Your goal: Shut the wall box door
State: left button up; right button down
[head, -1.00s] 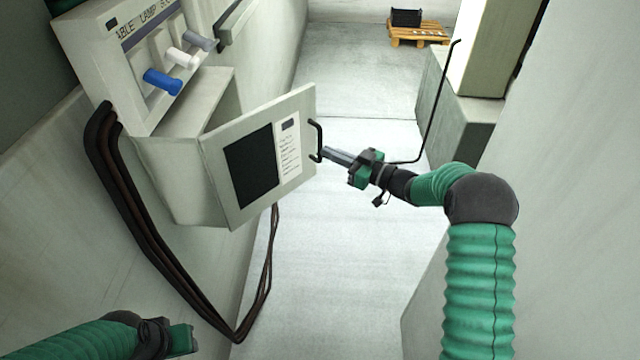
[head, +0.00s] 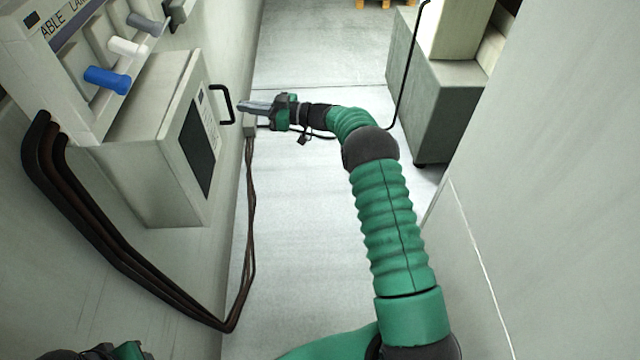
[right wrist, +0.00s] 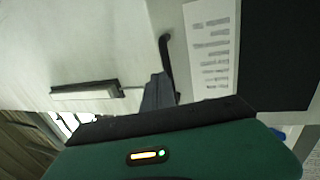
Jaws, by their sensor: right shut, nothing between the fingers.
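The wall box (head: 135,165) is pale grey and fixed low on the left wall. Its door (head: 208,165), with a dark panel and a white label, lies across the box front; I see no clear gap. The black door handle (head: 225,104) stands out at the door's far side. My right gripper (head: 243,107) is shut and empty, just right of the handle. In the right wrist view, the fingers (right wrist: 159,92) overlap the handle's lower end (right wrist: 166,55); I cannot tell whether they touch. My left gripper (head: 105,352) barely shows at the bottom left edge, its fingers hidden.
Blue (head: 107,80), white and grey levers stick out of a panel above the box. Dark cables (head: 90,245) loop below it. A grey-green block (head: 430,95) stands at the right, near a pale right wall (head: 560,180). The floor (head: 300,200) between is clear.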

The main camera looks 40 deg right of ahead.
jog(key=x, duration=0.3)
jog(key=shift+w+d, duration=0.15)
dwell(0.3)
